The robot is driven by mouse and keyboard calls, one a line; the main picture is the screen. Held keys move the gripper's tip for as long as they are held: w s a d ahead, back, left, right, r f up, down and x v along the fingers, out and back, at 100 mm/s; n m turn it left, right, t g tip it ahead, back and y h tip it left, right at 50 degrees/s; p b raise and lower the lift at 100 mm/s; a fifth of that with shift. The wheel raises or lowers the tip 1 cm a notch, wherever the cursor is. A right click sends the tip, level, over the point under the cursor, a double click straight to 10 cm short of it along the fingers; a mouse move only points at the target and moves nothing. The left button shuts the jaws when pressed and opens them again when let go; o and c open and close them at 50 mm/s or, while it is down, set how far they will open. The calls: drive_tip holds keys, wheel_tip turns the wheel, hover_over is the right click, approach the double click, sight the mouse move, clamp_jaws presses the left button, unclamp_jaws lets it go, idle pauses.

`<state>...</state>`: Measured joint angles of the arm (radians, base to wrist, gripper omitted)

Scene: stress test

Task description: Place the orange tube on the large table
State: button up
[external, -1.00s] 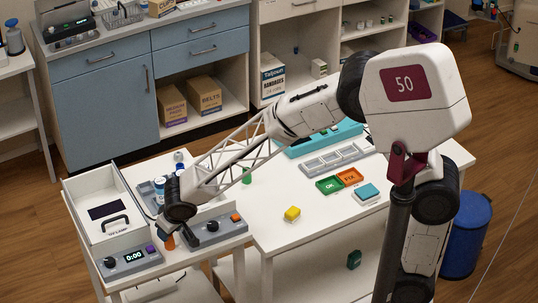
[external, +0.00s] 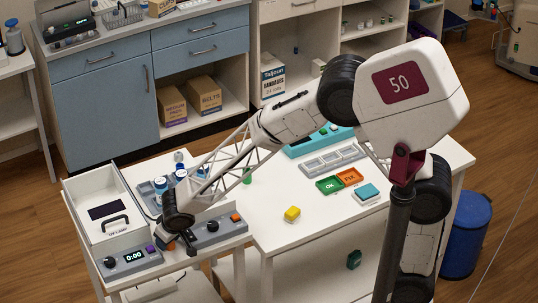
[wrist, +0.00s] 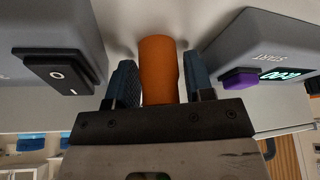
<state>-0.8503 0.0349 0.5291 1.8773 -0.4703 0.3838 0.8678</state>
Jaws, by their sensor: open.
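The orange tube (wrist: 160,68) stands between the two fingers of my gripper (wrist: 161,84) in the wrist view. The fingers are open, one on each side, with a narrow gap showing at the right; contact on the left is hard to tell. In the external view my gripper (external: 182,246) is low at the front of the small left table, and the tube (external: 171,246) is mostly hidden by my arm. The large table (external: 335,220) is to the right.
A grey timer device (external: 130,262) and a grey control box (external: 215,233) flank the tube closely. A white UV lamp box (external: 100,205) stands behind at left.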

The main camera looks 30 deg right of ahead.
idle(0.5)
drive_tip(key=c, duration=0.7)
drive_tip(key=shift+c, duration=0.2)
drive_tip(key=shift+r, duration=0.8)
wheel_tip(320, 180, up, 2)
drive_tip(key=shift+r, duration=0.15)
drive_tip(key=s+d, duration=0.7)
drive_tip(key=s+d+r, duration=0.1)
drive_tip(key=s+d, duration=0.3)
drive_tip(key=shift+s+d, duration=0.15)
drive_tip(key=shift+d, duration=0.05)
